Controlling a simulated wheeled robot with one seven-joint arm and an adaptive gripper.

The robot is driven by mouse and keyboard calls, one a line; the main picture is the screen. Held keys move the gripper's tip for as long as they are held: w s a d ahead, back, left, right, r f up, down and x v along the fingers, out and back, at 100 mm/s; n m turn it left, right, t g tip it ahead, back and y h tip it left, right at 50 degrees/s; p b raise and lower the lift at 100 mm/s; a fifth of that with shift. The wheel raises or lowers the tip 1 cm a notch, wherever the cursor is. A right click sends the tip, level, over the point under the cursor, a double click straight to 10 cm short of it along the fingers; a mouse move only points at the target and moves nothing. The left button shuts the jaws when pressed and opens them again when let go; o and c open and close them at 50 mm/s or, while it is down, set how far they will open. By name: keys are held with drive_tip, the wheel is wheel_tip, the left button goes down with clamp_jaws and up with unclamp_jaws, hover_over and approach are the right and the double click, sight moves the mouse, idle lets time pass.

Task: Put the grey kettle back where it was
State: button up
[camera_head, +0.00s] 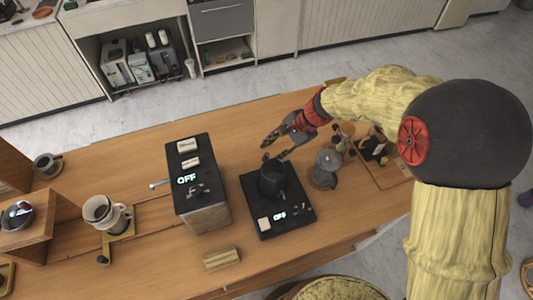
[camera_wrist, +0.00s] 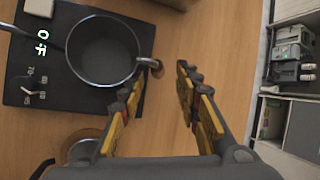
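The grey kettle (camera_head: 271,181) stands upright on a black plate (camera_head: 256,207) with a lit OFF display. In the wrist view the kettle (camera_wrist: 102,52) is open-topped and looks empty, with a dark handle towards the left and a small projection at its right rim. The black plate (camera_wrist: 18,88) shows beneath it there. My gripper (camera_head: 266,150) is above the counter on the far side of the kettle. In the wrist view my gripper (camera_wrist: 160,75) is open, with bare counter between its fingers. The kettle is outside the fingers, to their left.
A black-topped box (camera_head: 186,165) with an OFF display stands left of the plate. A glass vessel (camera_head: 327,158) is close on the right, and a wooden tray (camera_head: 392,178) lies beyond it. A wooden block (camera_head: 222,259) and a white cup (camera_head: 103,213) are nearer the front and left.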

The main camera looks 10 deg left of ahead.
drive_tip(key=s+d+r+n+t+h, duration=0.1)
drive_tip(key=s+d+r+n, duration=0.15)
drive_tip(key=d+r, duration=0.5)
drive_tip(key=s+d+r+n+t+h, duration=0.1)
drive_tip(key=s+d+r, duration=0.4)
drive_tip(key=r, duration=0.4)
drive_tip(key=s+d+r+n+t+h, duration=0.2)
drive_tip(key=s+d, duration=0.5)
drive_tip(key=s+d+r+n+t+h, duration=0.2)
drive_tip(key=s+d+r+n, duration=0.1)
drive_tip(key=s+d, duration=0.3)
drive_tip(key=shift+s+d+r+p, duration=0.3)
drive_tip(key=shift+s+d, duration=0.1)
drive_tip(key=shift+d, duration=0.8)
drive_tip(key=shift+f, duration=0.1)
wheel_tip(320, 180, down, 4)
drive_tip(key=b, duration=0.4)
drive_tip(key=shift+f, duration=0.2)
